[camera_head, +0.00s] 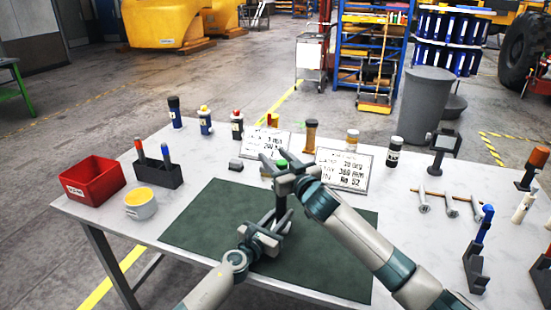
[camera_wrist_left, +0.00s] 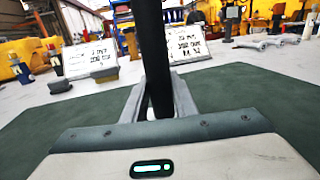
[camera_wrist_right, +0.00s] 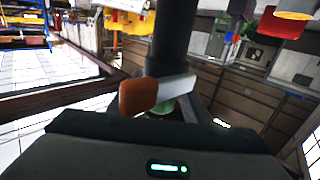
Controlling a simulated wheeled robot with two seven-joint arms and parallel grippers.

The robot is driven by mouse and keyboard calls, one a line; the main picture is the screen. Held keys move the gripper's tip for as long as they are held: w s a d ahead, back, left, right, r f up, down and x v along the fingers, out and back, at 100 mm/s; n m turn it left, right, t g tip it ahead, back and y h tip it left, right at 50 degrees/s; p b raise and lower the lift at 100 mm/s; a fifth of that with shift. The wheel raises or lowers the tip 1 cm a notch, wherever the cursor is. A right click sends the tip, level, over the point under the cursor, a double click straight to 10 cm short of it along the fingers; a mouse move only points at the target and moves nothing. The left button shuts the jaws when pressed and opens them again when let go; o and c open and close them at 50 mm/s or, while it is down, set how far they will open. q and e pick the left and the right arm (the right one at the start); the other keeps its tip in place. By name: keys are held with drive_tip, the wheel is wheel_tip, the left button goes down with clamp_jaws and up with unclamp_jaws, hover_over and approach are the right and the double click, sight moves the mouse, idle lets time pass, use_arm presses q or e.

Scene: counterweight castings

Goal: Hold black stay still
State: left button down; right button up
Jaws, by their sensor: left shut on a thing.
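The black stay (camera_wrist_left: 152,45) is a dark upright rod rising between the fingers of my left gripper in the left wrist view. In the head view it stands over the green mat as a dark bar (camera_head: 281,198). My left gripper (camera_head: 262,236) is shut on its lower part. My right gripper (camera_head: 283,168) is above the left one, near the top of the bar. In the right wrist view a dark rod (camera_wrist_right: 173,30) runs up from between the fingers. An orange-ended pale piece (camera_wrist_right: 140,96) crosses in front of it. Whether the right fingers touch the rod is unclear.
The green mat (camera_head: 215,222) lies on the pale table, mostly bare. A red bin (camera_head: 92,187), a yellow-topped tub (camera_head: 141,207) and a dark pen holder (camera_head: 160,177) stand left. Placards (camera_head: 344,170), several bottles and silver-ended tools (camera_head: 450,203) lie behind and right.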

clamp_jaws()
wheel_tip(320, 180, up, 12)
drive_tip(key=shift+o, duration=0.2)
unclamp_jaws()
drive_tip(key=shift+s, duration=0.15)
drive_tip(key=v, duration=1.1)
drive_tip(key=shift+s+d, duration=0.2)
drive_tip(key=shift+s, duration=0.1)
use_arm(q)
drive_tip(key=c, duration=1.4)
unclamp_jaws()
drive_tip(key=shift+o, duration=0.2)
drive_tip(key=shift+s+a, duration=0.1)
drive_tip(key=shift+s, duration=0.05)
